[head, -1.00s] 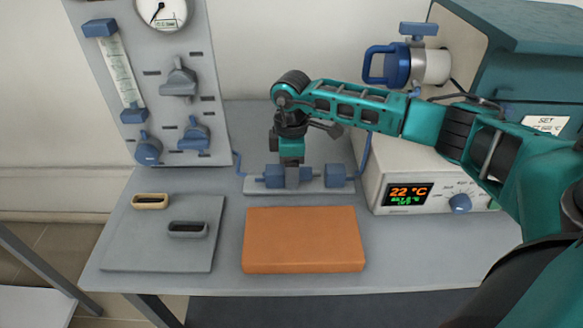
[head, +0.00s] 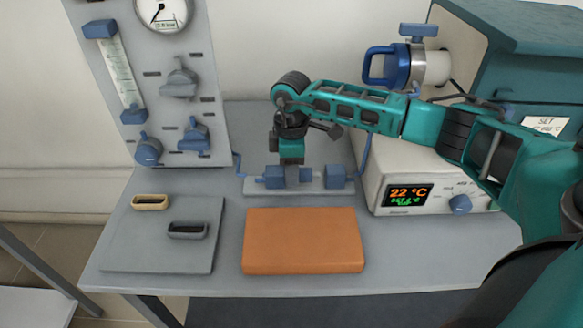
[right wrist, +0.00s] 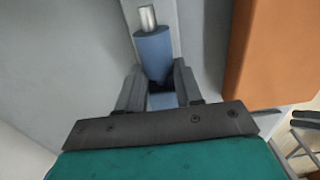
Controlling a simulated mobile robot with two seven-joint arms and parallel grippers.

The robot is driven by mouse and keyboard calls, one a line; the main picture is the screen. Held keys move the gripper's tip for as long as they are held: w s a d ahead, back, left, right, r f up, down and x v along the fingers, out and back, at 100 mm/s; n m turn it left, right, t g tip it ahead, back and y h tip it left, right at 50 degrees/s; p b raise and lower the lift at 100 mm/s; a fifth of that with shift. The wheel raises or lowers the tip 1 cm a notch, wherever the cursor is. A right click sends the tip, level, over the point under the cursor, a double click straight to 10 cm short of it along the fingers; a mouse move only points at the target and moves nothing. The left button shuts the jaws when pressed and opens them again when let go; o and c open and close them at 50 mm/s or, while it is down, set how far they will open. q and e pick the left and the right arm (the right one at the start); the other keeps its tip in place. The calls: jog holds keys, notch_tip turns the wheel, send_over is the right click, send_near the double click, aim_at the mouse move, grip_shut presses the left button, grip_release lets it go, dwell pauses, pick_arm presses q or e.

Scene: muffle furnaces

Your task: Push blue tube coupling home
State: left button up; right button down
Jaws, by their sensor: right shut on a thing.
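The blue tube coupling (head: 274,176) lies along a narrow grey base strip on the bench, with another blue block (head: 335,176) at the strip's right end. In the right wrist view, a blue cylinder (right wrist: 154,55) with a bare metal end (right wrist: 147,18) extends ahead of the fingers (right wrist: 158,92). Whether the coupling is fully seated cannot be told. My left gripper is not in view.
An orange block (head: 303,240) lies in front of the strip. A grey plate (head: 140,250) with two slotted parts is at left. The furnace controller (head: 425,185) stands close at right, and a gauge panel (head: 190,60) rises behind.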

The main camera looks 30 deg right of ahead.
aim_at(307, 169)
jog(key=shift+s+d+r+p, duration=0.1)
jog(key=shift+s+d+p, duration=0.3)
jog(key=shift+d, duration=0.2)
jog(key=shift+s+d+r+p, duration=0.1)
jog(key=shift+s+d+p, duration=0.25)
jog(key=shift+d, duration=0.25)
jog(key=shift+s+d+f, duration=0.1)
jog(key=shift+s+d, duration=0.05)
jog(key=shift+d, duration=0.15)
jog(key=shift+f, duration=0.1)
jog(key=c, duration=0.8)
grip_release()
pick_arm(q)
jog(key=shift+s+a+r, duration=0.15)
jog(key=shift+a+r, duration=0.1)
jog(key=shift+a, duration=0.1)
pick_arm(e)
jog(key=shift+o, duration=0.3)
jog(key=shift+r, duration=0.35)
pick_arm(q)
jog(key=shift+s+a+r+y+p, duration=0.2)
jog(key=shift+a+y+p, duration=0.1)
jog(key=shift+p, duration=0.25)
pick_arm(e)
notch_tip(307, 169, up, 12)
jog(key=shift+r, duration=0.15)
